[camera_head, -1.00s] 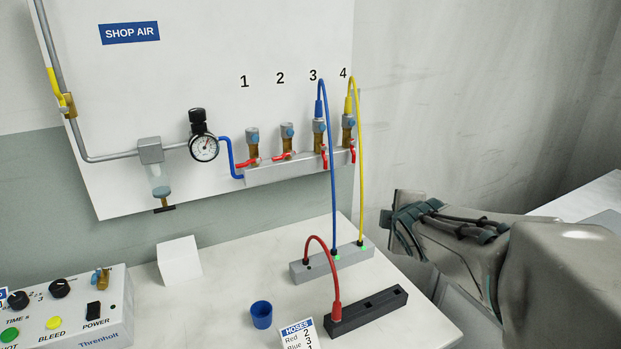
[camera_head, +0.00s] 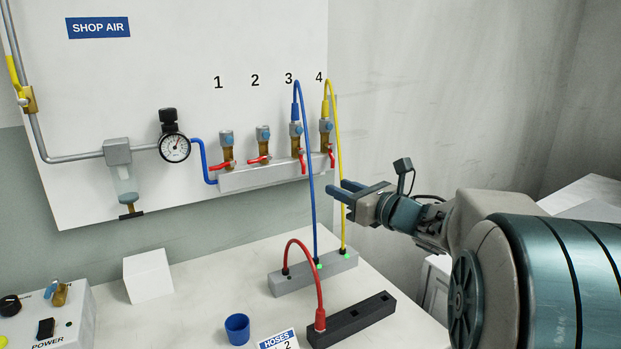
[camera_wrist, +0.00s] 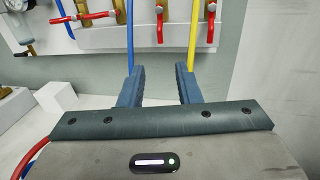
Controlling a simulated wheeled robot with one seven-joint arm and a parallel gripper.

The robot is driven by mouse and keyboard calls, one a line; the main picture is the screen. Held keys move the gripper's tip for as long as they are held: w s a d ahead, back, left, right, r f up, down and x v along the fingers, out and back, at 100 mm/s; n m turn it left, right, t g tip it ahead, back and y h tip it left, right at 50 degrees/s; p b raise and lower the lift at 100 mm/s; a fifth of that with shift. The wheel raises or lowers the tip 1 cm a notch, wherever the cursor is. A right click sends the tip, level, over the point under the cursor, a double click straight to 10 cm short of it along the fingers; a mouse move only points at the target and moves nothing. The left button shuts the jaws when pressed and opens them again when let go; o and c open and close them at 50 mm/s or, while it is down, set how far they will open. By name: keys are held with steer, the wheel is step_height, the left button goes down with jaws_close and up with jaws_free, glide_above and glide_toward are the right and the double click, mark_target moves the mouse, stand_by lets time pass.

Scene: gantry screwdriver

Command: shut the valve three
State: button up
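Valve three (camera_head: 296,139) is a brass valve under the number 3 on the wall manifold, with a blue hose (camera_head: 309,160) rising from its top. Its red handle (camera_head: 302,162) hangs straight down; it also shows upright in the wrist view (camera_wrist: 160,22). Valve four's handle (camera_head: 332,159) hangs down too, while the handles of valve one (camera_head: 221,166) and valve two (camera_head: 258,160) lie sideways. My gripper (camera_head: 337,187) is open and empty, below and in front of valves three and four, touching no handle. In the wrist view its blue fingers (camera_wrist: 159,75) stand apart below the manifold.
The yellow hose (camera_head: 341,170) arcs down from valve four close to my fingers. Both hoses enter a grey block (camera_head: 290,281) on the table. A black block (camera_head: 360,317), blue cup (camera_head: 237,329) and white cube (camera_head: 148,275) stand on the table.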

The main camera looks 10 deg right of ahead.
mark_target(302, 161)
steer(key=x, duration=1.1)
jaws_close()
